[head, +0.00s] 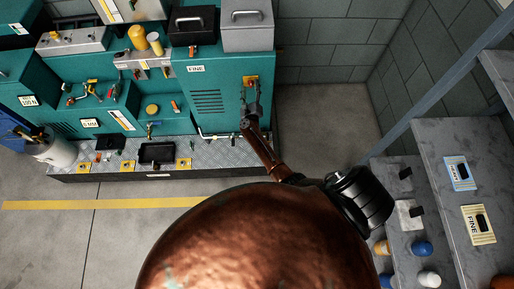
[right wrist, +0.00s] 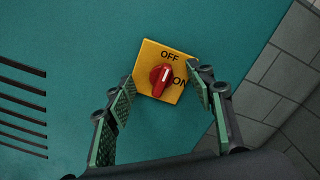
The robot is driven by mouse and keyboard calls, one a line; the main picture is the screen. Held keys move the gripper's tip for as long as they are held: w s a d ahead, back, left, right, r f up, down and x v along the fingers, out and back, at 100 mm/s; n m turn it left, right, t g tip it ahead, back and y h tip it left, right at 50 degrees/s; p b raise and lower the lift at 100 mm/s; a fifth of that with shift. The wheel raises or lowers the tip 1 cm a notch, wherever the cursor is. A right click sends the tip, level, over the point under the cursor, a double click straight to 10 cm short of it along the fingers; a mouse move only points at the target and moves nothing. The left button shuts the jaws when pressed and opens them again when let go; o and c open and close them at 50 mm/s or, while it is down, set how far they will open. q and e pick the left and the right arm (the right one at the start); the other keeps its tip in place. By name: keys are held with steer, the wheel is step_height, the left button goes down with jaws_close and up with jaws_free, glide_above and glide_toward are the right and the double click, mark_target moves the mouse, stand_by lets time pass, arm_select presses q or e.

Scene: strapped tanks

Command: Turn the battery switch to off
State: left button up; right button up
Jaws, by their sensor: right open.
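The battery switch is a red knob (right wrist: 161,80) on a square yellow plate (right wrist: 148,55). OFF is printed above the knob and ON to its right. The knob's raised grip runs roughly up and down, a little tilted; I cannot surely tell which label it marks. In the head view the yellow plate (head: 250,80) is on the teal cabinet front. My right gripper (head: 251,107) is just below the plate there. In the right wrist view its two green-padded fingers (right wrist: 166,92) are open on either side of the plate, with nothing between them but the view of the knob. My left gripper is not in view.
The teal cabinet (head: 225,85) carries a black box (head: 193,25) and a grey box (head: 246,32) on top. A metal ledge (head: 220,152) with a black tray (head: 157,153) runs along its foot. Grey shelves (head: 445,150) stand at the right. The floor (head: 320,120) right of the cabinet is clear.

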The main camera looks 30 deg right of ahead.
steer(key=m+b, duration=0.1)
steer(key=m, duration=0.5)
steer(key=shift+s+d+f+m+b, duration=0.1)
steer(key=shift+d+m+b, duration=0.05)
steer(key=shift+m+b, duration=0.25)
steer(key=p+v, duration=0.1)
steer(key=v, duration=0.7)
steer(key=s+a+f+n+y, duration=0.1)
steer(key=s+f+n+y, duration=0.1)
steer(key=s+f+n, duration=0.2)
steer(key=s+a+f+n+g+y, duration=0.1)
steer(key=s+f+n, duration=0.3)
steer(key=f+n, duration=0.4)
steer(key=s+a+f+n+y+b, duration=0.1)
steer(key=s+a+f+n+y, duration=0.2)
steer(key=f+n, duration=0.4)
steer(key=shift+s+f+g+y, duration=0.4)
steer(key=shift+s+f, duration=0.4)
steer(key=shift+f, duration=1.75)
steer(key=shift+a, duration=0.1)
